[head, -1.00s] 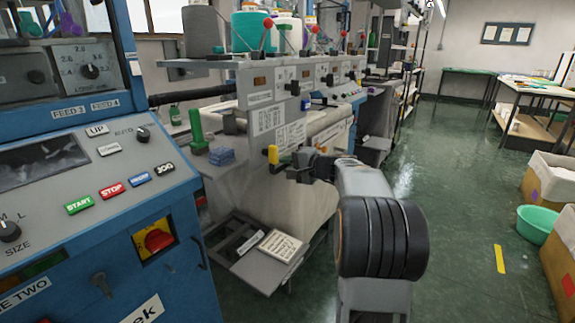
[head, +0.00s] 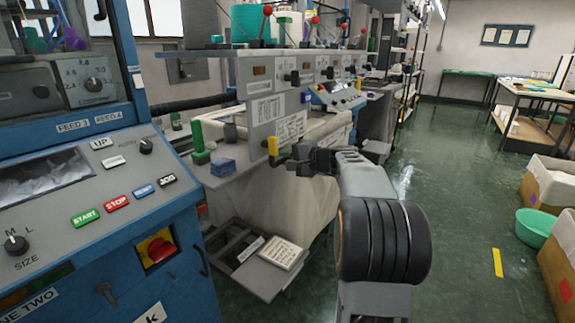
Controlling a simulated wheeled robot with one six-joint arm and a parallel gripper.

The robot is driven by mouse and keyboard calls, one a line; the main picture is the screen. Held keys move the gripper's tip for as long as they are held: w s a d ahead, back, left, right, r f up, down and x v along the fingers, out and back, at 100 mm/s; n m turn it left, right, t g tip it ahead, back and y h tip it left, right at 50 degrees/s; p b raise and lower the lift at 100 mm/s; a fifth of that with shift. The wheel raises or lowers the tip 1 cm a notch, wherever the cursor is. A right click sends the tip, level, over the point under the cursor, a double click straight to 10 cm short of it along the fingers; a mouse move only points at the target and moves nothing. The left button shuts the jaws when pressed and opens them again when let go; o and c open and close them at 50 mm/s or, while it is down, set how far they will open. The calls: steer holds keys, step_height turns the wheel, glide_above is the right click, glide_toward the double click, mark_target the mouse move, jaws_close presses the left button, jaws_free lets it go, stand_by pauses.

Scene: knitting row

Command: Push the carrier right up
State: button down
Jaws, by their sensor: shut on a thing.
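The grey panelled unit that looks like the carrier (head: 262,88) spans the middle of the knitting machine in the head view. It has white label plates and dark knobs. A small yellow handle-like piece (head: 273,146) shows at its lower front edge. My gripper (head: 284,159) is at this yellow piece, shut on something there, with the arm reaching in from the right. The fingertips are small and dark, so the exact contact is not clear. Part of the unit's lower right is hidden by my gripper.
A blue control cabinet (head: 190,250) with coloured buttons stands close at the left. Cardboard boxes (head: 550,187) and a teal basin (head: 535,228) are at the right.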

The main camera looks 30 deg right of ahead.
step_height(320, 180, up, 35)
steer(key=p, duration=2.2)
steer(key=shift+r, duration=0.1)
steer(key=shift+s+r, duration=0.1)
steer(key=shift+r, duration=0.05)
steer(key=c, duration=1.1)
jaws_free()
steer(key=shift+f, duration=0.2)
steer(key=b+v, duration=0.1)
steer(key=v, duration=1.2)
steer(key=shift+s+d, duration=0.2)
steer(key=shift+s, duration=0.1)
steer(key=shift+r, duration=0.1)
